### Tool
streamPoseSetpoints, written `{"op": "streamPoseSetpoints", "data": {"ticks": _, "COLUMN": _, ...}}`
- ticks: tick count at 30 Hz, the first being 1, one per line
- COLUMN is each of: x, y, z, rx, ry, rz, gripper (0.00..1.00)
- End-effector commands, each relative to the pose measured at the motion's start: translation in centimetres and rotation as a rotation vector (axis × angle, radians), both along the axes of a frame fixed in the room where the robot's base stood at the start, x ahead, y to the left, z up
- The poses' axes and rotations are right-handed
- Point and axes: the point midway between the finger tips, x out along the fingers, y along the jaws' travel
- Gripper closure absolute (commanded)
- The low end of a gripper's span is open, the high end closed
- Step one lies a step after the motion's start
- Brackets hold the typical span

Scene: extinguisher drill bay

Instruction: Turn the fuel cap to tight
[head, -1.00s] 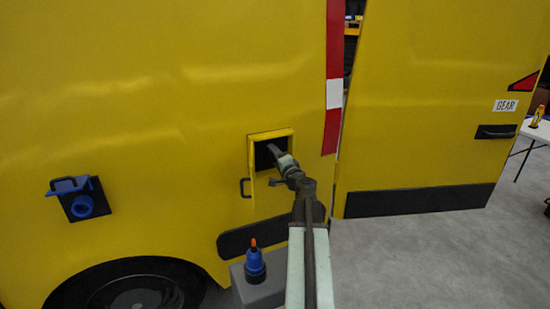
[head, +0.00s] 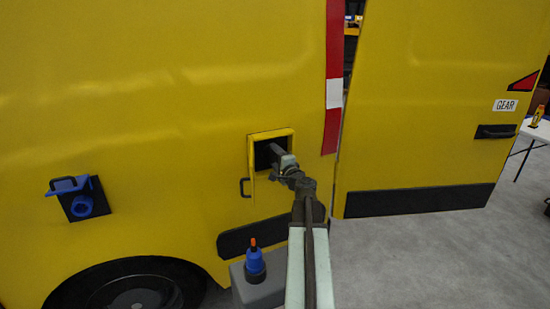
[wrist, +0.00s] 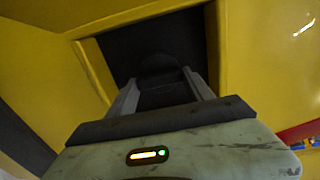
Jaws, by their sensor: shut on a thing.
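The fuel cap (wrist: 157,63) is a dark round shape, hard to tell from the dark recess around it in the wrist view. The recess is a square opening with a yellow frame (head: 270,133) in the side of the yellow van, and its small door stands open. My gripper (head: 275,150) reaches into the opening in the head view and hides the cap there. In the wrist view my gripper's two grey fingers (wrist: 159,77) are shut on the cap, one on each side. The cap's marks do not show.
A blue port with a raised flap (head: 82,204) is on the van to the left. A blue object with an orange tip (head: 255,262) stands on a grey box (head: 270,289) close left of my arm. Grey floor (head: 420,260) is free at the right.

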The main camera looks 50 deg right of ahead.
Motion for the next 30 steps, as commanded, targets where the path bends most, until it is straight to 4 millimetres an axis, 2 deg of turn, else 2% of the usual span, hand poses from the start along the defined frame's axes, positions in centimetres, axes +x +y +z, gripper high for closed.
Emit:
{"op": "streamPoseSetpoints", "data": {"ticks": 2, "x": -0.1, "y": 0.1, "z": -0.1, "rx": -0.001, "ry": 0.001, "rz": 0.001, "gripper": 0.80}}
{"op": "streamPoseSetpoints", "data": {"ticks": 3, "x": -0.1, "y": 0.1, "z": -0.1, "rx": -0.001, "ry": 0.001, "rz": 0.001, "gripper": 0.29}}
{"op": "streamPoseSetpoints", "data": {"ticks": 4, "x": -0.1, "y": 0.1, "z": -0.1, "rx": -0.001, "ry": 0.001, "rz": 0.001, "gripper": 0.21}}
{"op": "streamPoseSetpoints", "data": {"ticks": 5, "x": -0.1, "y": 0.1, "z": -0.1, "rx": -0.001, "ry": 0.001, "rz": 0.001, "gripper": 0.18}}
{"op": "streamPoseSetpoints", "data": {"ticks": 14, "x": -0.2, "y": 0.0, "z": 0.0, "rx": -0.001, "ry": 0.000, "rz": -0.001, "gripper": 0.18}}
{"op": "streamPoseSetpoints", "data": {"ticks": 17, "x": -0.7, "y": 0.3, "z": 0.0, "rx": 0.000, "ry": 0.000, "rz": -0.001, "gripper": 0.18}}
{"op": "streamPoseSetpoints", "data": {"ticks": 20, "x": -2.0, "y": 0.9, "z": 0.0, "rx": 0.000, "ry": 0.000, "rz": -0.001, "gripper": 0.18}}
{"op": "streamPoseSetpoints", "data": {"ticks": 27, "x": -6.4, "y": 2.6, "z": -0.1, "rx": -0.001, "ry": 0.000, "rz": -0.003, "gripper": 0.18}}
{"op": "streamPoseSetpoints", "data": {"ticks": 30, "x": -7.4, "y": 3.0, "z": -0.1, "rx": -0.001, "ry": 0.001, "rz": -0.002, "gripper": 0.18}}
